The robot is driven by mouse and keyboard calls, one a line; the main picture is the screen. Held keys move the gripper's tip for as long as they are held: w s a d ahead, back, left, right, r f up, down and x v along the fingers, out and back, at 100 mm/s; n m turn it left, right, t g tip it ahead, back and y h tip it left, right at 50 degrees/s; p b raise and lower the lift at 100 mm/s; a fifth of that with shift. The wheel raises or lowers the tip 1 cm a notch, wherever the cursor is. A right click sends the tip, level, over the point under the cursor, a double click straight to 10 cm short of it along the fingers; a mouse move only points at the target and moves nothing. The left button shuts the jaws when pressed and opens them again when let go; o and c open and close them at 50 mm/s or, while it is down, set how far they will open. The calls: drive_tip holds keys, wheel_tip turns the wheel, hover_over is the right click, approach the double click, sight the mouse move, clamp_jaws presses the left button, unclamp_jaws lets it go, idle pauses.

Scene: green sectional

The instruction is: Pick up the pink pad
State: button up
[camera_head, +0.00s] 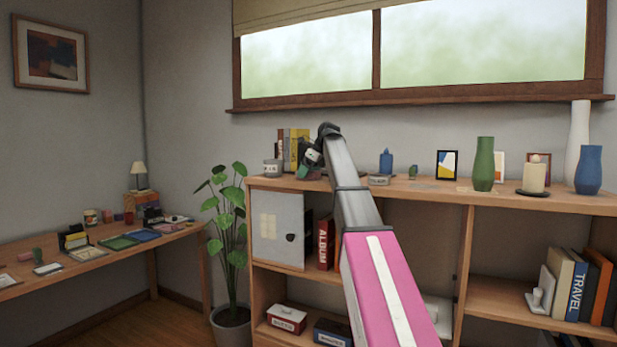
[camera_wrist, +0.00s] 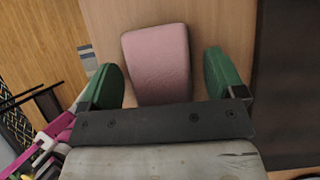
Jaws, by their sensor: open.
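The pink pad (camera_wrist: 158,58) is a dull pink block with rounded corners. It lies on a light wooden surface in the wrist view, its lower end hidden behind the dark gripper body. My gripper (camera_wrist: 165,80) is open, with one green finger on the left of the pad and one on the right. A gap shows between the pad and each finger. In the head view my gripper (camera_head: 308,168) is low over the left part of the shelf top; I cannot make out the pad there.
The wooden shelf unit (camera_head: 408,193) bears a white-grey tin (camera_head: 272,168), upright books (camera_head: 293,148), a small grey tin (camera_head: 379,180), a blue bottle (camera_head: 386,161) and a green vase (camera_head: 485,164). A plant (camera_head: 230,225) stands left of it. A desk (camera_head: 100,252) with several items is far left.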

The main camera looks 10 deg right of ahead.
drive_tip(key=c, duration=1)
drive_tip(key=shift+r, duration=0.55)
drive_tip(key=r, duration=0.2)
drive_tip(key=s+a+r, duration=0.1)
drive_tip(key=shift+r, duration=0.35)
drive_tip(key=s+a+r, duration=0.6)
drive_tip(key=s+a, duration=0.1)
drive_tip(key=shift+a+r, duration=0.15)
drive_tip(key=shift+a, duration=0.15)
